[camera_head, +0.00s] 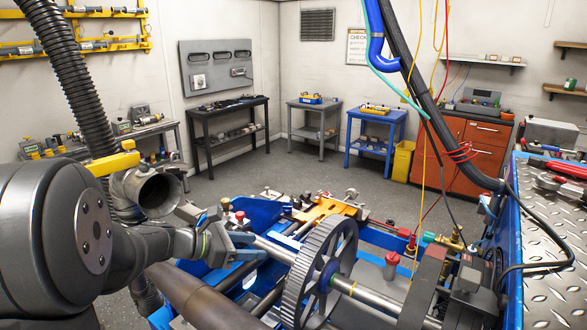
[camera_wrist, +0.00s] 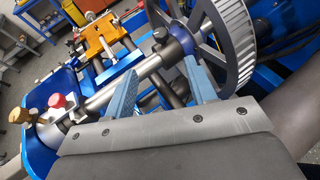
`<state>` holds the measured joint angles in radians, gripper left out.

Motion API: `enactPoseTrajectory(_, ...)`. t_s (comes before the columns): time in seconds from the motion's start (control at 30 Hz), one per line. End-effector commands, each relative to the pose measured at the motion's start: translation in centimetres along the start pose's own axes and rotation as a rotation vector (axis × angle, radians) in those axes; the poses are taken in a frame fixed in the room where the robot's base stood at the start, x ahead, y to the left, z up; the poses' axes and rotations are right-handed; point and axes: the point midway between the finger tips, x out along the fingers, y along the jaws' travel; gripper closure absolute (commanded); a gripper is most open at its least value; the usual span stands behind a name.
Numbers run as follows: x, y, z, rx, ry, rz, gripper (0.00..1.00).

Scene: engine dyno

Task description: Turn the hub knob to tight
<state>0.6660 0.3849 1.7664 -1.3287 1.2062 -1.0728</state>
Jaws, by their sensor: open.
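My gripper (camera_head: 252,247) is open, with its two blue fingers near the steel shaft (camera_head: 275,250) left of the big toothed wheel (camera_head: 320,270). In the wrist view my gripper (camera_wrist: 163,70) has its fingers apart, with the shaft (camera_wrist: 150,66) running across by their tips; I cannot tell whether they touch it. A blue hub (camera_wrist: 184,54) sits at the wheel's centre. A red knob (camera_wrist: 58,101) and a tan knob (camera_wrist: 20,116) stand at the shaft's left end. I cannot tell which part is the hub knob or how it is set.
An orange bracket (camera_wrist: 100,38) lies beyond the shaft. Another red knob (camera_head: 392,258) stands right of the wheel. Hanging cables (camera_head: 425,110) cross the right side. A diamond-plate bench (camera_head: 550,240) borders the right. The grey floor (camera_head: 260,165) behind the rig is open.

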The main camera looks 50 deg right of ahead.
Motion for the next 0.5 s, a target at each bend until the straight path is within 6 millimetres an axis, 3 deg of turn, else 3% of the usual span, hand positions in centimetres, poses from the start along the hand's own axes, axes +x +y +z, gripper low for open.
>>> enactPoseTrajectory(0.2,-3.7,0.0,0.0,0.0,-0.001,0.003,0.49)
enactPoseTrajectory(0.5,-1.0,-1.5,4.9,0.272,0.138,-0.168,0.49)
